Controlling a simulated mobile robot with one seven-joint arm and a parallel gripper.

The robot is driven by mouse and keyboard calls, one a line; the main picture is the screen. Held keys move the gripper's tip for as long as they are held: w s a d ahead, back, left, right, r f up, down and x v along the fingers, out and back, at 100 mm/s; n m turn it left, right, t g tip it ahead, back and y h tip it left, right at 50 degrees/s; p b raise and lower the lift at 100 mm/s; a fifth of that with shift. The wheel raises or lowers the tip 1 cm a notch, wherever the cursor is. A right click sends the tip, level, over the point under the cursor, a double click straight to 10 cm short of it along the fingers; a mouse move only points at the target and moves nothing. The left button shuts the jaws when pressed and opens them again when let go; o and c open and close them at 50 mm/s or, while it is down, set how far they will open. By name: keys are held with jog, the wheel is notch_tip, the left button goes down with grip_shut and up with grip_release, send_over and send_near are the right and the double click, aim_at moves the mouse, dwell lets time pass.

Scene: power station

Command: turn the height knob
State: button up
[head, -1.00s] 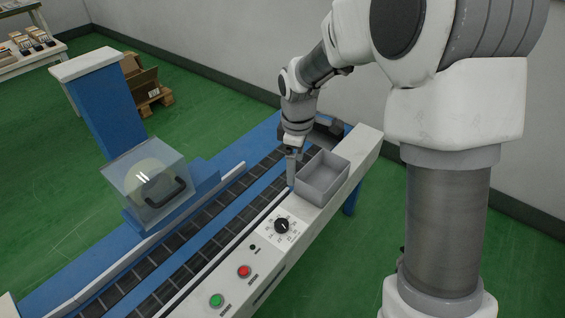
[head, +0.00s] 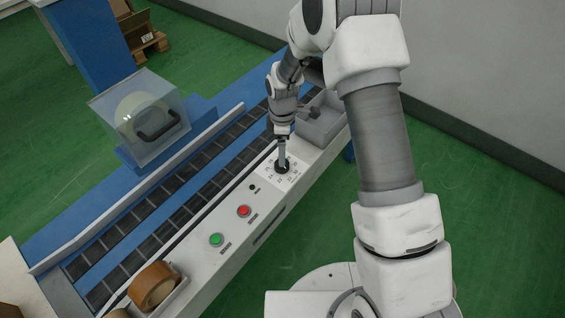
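The height knob (head: 282,168) is a black dial on a white scale plate, on the pale control panel of the conveyor. My gripper (head: 283,158) points down directly over the knob, with its fingertips at or just above it. The fingers cover part of the knob. They look narrow and close together from this angle, and I cannot tell whether they grip the knob.
A red button (head: 243,211) and a green button (head: 216,239) sit on the panel nearer the camera. A grey bin (head: 322,125) stands behind my gripper. A tape roll (head: 154,286) lies at the near end. A clear guard (head: 140,118) stands across the belt.

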notch_tip(320, 180, down, 6)
jog(key=shift+f+b, duration=0.25)
jog(key=shift+b, duration=0.3)
jog(key=c, duration=1.4)
jog(key=shift+m, duration=0.3)
